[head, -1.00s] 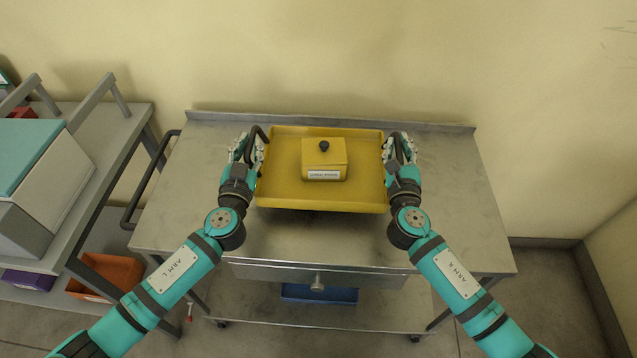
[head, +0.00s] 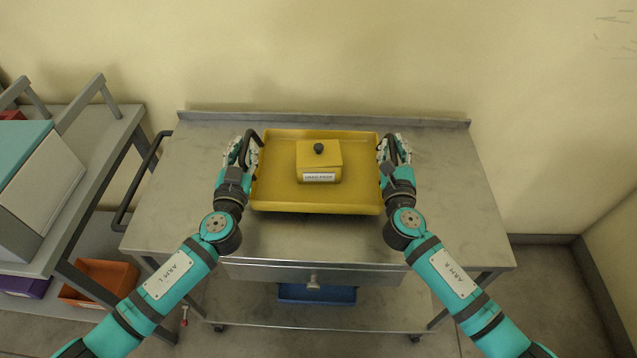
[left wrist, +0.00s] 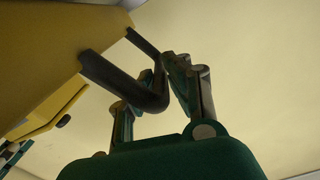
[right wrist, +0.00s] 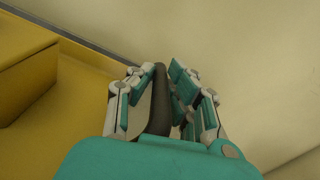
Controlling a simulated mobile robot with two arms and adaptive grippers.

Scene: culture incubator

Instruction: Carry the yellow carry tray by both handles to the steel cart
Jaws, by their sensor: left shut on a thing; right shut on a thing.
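The yellow carry tray (head: 275,195) shows in the head view over the top of the steel cart (head: 300,238). I cannot tell whether its underside touches the cart top. A yellow box (head: 319,163) with a black knob and a white label sits in the tray. My left gripper (head: 246,150) is shut on the black left handle (left wrist: 135,88), which passes between its fingers in the left wrist view. My right gripper (head: 394,150) is shut on the right handle (right wrist: 158,105), also dark, in the right wrist view.
A grey bench (head: 95,130) with a teal-topped device (head: 35,185) stands at the left. An orange bin (head: 98,282) and a purple bin sit below it. A blue bin (head: 317,294) is on the cart's lower shelf. The cart top is bare around the tray.

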